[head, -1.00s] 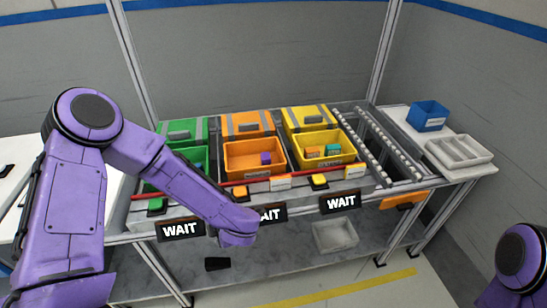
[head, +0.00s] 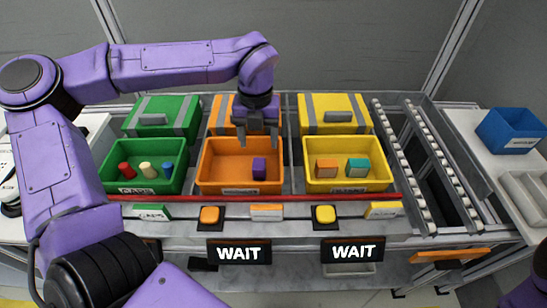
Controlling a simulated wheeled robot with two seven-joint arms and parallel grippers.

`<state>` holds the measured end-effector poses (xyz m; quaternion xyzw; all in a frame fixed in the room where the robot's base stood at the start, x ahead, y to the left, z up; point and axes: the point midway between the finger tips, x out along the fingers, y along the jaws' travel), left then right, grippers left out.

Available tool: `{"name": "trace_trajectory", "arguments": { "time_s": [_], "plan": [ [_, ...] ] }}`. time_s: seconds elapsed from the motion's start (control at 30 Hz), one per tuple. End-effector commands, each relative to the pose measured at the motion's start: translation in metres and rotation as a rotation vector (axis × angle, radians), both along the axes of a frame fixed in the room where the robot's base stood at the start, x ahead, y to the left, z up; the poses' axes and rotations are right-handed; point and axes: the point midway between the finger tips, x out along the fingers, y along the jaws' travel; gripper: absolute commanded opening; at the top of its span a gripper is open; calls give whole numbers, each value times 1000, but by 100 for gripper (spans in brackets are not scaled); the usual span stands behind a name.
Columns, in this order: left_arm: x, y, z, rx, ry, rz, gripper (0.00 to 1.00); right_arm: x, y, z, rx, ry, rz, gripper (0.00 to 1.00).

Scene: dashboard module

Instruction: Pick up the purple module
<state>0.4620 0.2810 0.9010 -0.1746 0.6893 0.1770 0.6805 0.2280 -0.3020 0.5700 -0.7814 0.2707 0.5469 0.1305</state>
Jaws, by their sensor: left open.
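The purple module (head: 259,168) is a small block in the orange bin (head: 211,176), right of the bin's middle, near its front wall. My left gripper (head: 258,140) hangs fingers-down over the back of the orange bin. It is open and empty, and appears above and behind the purple module. My right gripper is out of view; only a bit of my right arm shows at the lower right edge.
The green bin (head: 117,184) holds red, cream and blue pieces. The yellow bin (head: 350,185) holds an orange and a teal block. A red rail (head: 290,197) runs along the bins' front. A roller track (head: 410,170) and a blue bin (head: 512,132) are at right.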

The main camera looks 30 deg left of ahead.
Motion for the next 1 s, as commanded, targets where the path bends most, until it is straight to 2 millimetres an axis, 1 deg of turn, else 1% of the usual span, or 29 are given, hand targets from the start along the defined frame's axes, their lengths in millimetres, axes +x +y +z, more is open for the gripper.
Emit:
{"name": "trace_trajectory", "arguments": {
  "time_s": [0.13,0.2,0.37,0.53,0.63,0.83,0.87,0.9,0.97,1.0],
  "plan": [
    [-3,-3,-26,-3,2,-5,66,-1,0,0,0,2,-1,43],
    [-1,-3,-38,-2,2,-7,66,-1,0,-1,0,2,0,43],
    [3,-3,-59,-1,8,-9,66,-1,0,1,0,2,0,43],
    [5,-2,-92,0,9,-7,66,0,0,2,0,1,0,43],
    [5,-2,-102,0,7,-6,66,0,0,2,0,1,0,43],
    [5,-1,-103,-1,5,-5,66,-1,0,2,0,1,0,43],
    [5,-1,-103,-1,5,-5,63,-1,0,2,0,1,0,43],
    [5,-1,-103,-1,5,-5,50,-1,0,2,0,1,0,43],
    [5,-1,-103,0,4,-5,30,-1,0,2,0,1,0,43],
    [5,-1,-103,0,4,-5,17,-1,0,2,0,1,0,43]
  ]
}}
